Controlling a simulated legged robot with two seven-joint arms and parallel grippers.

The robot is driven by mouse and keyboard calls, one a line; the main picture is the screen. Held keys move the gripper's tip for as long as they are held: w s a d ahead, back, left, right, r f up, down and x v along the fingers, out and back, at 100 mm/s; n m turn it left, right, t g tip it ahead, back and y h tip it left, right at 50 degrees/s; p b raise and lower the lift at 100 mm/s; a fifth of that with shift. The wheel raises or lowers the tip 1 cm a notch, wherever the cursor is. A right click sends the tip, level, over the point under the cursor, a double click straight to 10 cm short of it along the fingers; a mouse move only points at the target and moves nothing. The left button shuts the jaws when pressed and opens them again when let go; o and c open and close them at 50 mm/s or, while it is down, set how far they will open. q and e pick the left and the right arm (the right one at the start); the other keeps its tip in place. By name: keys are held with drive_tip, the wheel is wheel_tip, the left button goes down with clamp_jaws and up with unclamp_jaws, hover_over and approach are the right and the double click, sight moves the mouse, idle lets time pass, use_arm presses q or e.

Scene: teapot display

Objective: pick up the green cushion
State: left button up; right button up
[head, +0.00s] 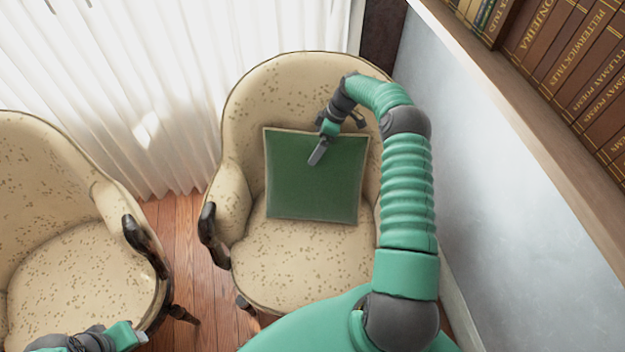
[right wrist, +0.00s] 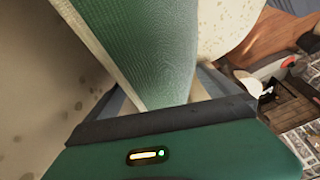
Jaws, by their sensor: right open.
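The green cushion (head: 312,180), square with a pale piped edge, leans against the back of the cream armchair (head: 300,270). My right gripper (head: 328,143) is at the cushion's top edge, one finger showing in front of its green face. In the right wrist view the cushion (right wrist: 150,45) reaches down between the spread fingers of my right gripper (right wrist: 165,95), which is open around its edge. Whether either finger touches the cushion is not clear. My left gripper (head: 125,335) is partly in view at the bottom left, away from the cushion; its fingers are not clear.
A second cream armchair (head: 75,255) stands at the left, with wooden floor (head: 187,240) between the chairs. White curtains (head: 150,80) hang behind. A wall (head: 475,150) and a bookshelf (head: 530,120) with several books close off the right side.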

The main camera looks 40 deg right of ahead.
drive_tip(key=shift+d+f, duration=0.15)
drive_tip(key=shift+d, duration=0.25)
drive_tip(key=shift+c, duration=1.4)
drive_tip(key=shift+a, duration=0.3)
drive_tip(key=c, duration=0.7)
drive_tip(key=shift+d, duration=0.1)
drive_tip(key=c, duration=0.8)
drive_tip(key=shift+d, duration=0.1)
drive_tip(key=shift+r, duration=0.2)
